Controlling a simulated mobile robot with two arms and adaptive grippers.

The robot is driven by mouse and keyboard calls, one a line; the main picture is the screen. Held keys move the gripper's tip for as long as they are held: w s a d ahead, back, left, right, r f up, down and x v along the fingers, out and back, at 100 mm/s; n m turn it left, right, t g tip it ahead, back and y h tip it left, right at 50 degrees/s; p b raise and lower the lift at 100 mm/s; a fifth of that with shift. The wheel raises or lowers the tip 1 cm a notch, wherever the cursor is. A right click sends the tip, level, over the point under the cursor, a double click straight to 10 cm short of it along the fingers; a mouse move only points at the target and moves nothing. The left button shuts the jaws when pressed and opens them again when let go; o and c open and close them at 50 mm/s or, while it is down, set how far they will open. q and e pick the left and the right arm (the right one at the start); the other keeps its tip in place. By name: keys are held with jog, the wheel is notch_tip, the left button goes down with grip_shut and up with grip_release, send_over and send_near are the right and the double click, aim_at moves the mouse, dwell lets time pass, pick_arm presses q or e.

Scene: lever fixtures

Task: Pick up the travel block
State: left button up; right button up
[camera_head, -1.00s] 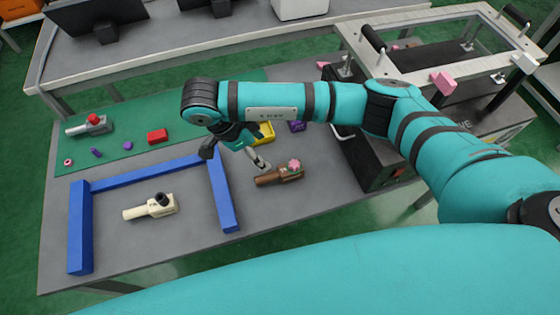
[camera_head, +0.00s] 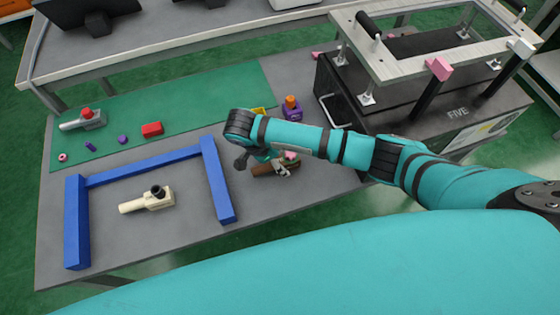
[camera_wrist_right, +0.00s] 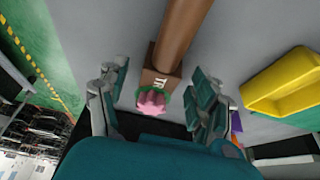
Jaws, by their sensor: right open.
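A brown block with a long round handle and a pink knob (camera_head: 261,169) lies on the grey table, right of the blue frame. I cannot tell for sure that it is the travel block. My right gripper (camera_head: 279,170) is over it and partly hides it. My left gripper is not in view.
A blue frame (camera_head: 218,180) surrounds a cream handled block (camera_head: 148,200). A grey handled block (camera_head: 86,119) and a red block (camera_head: 152,129) lie on the green mat. A yellow tray (camera_wrist_right: 285,85) and a purple block (camera_head: 292,110) are near the gripper. A black machine (camera_head: 345,110) stands right.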

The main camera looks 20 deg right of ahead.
jog(key=shift+d+f, duration=0.2)
jog(key=shift+f, duration=0.4)
jog(key=c, duration=1.3)
jog(key=shift+c, duration=0.2)
jog(key=shift+r, duration=0.2)
